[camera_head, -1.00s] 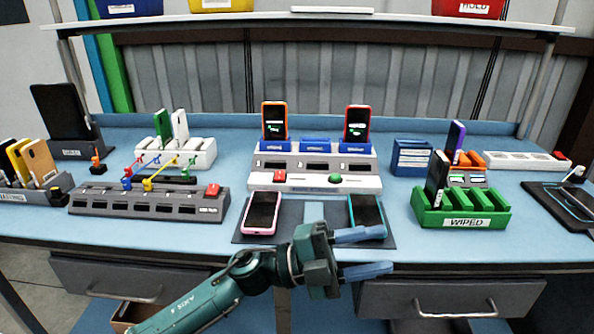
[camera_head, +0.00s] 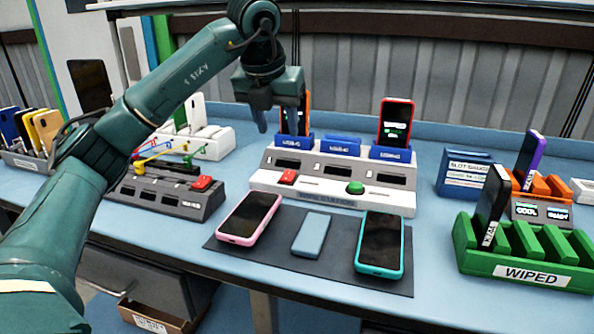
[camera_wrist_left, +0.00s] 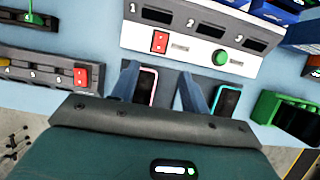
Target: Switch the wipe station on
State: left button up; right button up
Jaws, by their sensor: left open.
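The wipe station (camera_head: 325,199) is a white and grey unit with three numbered bays and blue phone holders behind. A red rocker switch (camera_head: 288,177) sits at its front left and a green button (camera_head: 355,187) at its front right. An orange phone stands in the left holder, partly hidden by my gripper, and a red phone (camera_head: 395,123) in the right one. My left gripper (camera_head: 274,118) is open and empty, above the station's left end. In the left wrist view, the rocker switch (camera_wrist_left: 160,41) lies beyond the spread fingers (camera_wrist_left: 160,84), apart from them.
A dark mat (camera_head: 340,271) in front holds a pink phone (camera_head: 249,217), a blue-grey slab (camera_head: 311,235) and a teal phone (camera_head: 380,243). A grey rack with another red switch (camera_head: 202,183) stands left. The green WIPED rack (camera_head: 520,272) stands right.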

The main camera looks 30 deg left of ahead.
aim_at(288, 176)
pick_arm(q)
jog(key=b+x, duration=0.1)
jog(key=x, duration=1.2)
jog(key=shift+s+d, duration=0.1)
jog(key=shift+s, duration=0.05)
pick_arm(e)
jog(key=shift+s+d+r+t, duration=0.15)
jog(key=shift+s+d+t, duration=0.05)
jog(key=shift+t, duration=0.1)
pick_arm(q)
jog(key=shift+c, duration=0.4)
